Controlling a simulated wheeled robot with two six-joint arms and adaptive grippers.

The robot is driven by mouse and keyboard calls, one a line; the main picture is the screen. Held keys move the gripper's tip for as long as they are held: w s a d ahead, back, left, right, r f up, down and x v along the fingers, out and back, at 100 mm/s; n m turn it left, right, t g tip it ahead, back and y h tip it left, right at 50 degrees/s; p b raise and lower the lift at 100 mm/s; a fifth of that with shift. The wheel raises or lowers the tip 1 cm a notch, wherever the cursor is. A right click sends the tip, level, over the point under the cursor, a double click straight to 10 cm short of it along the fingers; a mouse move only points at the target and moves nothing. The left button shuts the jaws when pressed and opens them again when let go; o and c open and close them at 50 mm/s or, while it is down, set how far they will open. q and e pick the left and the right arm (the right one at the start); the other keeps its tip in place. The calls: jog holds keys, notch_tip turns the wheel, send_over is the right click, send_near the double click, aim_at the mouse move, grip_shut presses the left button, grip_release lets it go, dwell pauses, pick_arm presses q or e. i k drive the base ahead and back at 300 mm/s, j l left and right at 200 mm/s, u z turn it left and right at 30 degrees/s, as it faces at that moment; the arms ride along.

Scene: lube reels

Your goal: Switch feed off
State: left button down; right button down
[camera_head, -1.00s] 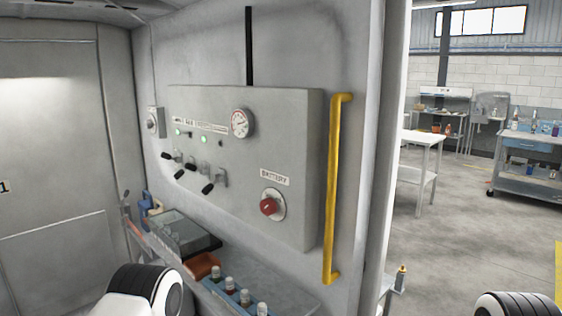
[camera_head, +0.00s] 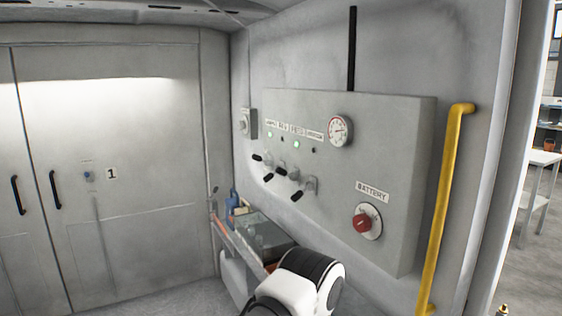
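A grey control panel (camera_head: 385,165) is on the wall at the right of the head view. Several black-tipped lever switches (camera_head: 297,195) stick out along its lower left. The small labels (camera_head: 295,130) above them are too blurred to read surely, so I cannot tell which lever is the feed. Two indicator lamps glow green (camera_head: 296,144); another small one (camera_head: 314,150) is dark. Neither gripper is in view. A white and black link of my own arm shows below the panel, apart from the levers in the picture.
A round gauge (camera_head: 340,131) and a red BATTERY knob (camera_head: 362,222) are on the panel. A yellow handrail (camera_head: 446,210) stands to its right. A bench (camera_head: 250,262) below holds several items. A grey door (camera_head: 135,190) is at the left.

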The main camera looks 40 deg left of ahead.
aim_at(283, 172)
jog(key=i+j, duration=0.2)
jog(key=j, duration=0.15)
jog(key=i+j, duration=0.15)
jog(key=j, duration=0.2)
jog(key=i+j, duration=0.2)
jog(key=j, duration=0.15)
jog(key=i+j, duration=0.2)
jog(key=j, duration=0.15)
